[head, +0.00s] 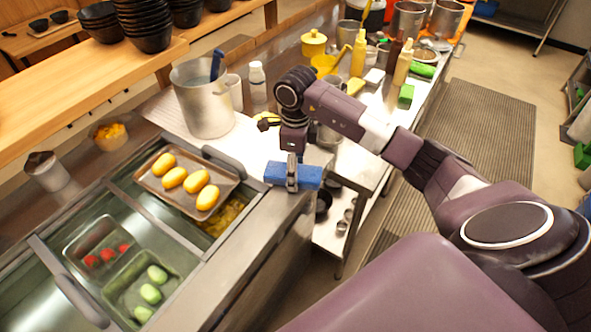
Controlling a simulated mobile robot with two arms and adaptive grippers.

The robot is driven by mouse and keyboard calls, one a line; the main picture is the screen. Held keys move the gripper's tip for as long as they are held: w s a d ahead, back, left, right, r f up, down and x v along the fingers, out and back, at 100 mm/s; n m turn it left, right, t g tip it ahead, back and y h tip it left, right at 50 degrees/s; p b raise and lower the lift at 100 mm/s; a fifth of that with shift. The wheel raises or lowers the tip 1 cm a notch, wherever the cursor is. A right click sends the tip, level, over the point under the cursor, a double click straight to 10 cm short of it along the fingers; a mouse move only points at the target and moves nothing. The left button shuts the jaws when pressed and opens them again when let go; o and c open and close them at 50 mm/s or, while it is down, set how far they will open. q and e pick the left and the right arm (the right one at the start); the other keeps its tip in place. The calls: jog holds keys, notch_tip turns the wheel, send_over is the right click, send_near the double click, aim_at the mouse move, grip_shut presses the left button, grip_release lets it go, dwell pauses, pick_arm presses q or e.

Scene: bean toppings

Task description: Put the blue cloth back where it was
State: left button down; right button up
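The blue cloth (308,176) is a folded, block-like bundle in the middle of the head view, at the corner of the metal counter by the food wells. My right gripper (292,176) comes down over its middle. One grey finger lies against the cloth's near side; the other finger is hidden behind it. The gripper looks shut on the cloth. I cannot tell whether the cloth touches the counter top or is held just above it. My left gripper is not in view.
A tray of yellow oval foods (238,178) sits over the wells to the left. A large metal pot (203,105) and a white bottle (257,82) stand behind. A lower shelf with black bowls is beyond the counter edge. Sauce bottles (403,63) crowd the far counter.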

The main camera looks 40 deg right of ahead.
jog(key=shift+o, duration=0.5)
jog(key=shift+r, duration=0.6)
notch_tip(320, 180, up, 11)
jog(key=b, duration=0.2)
jog(key=shift+b, duration=0.3)
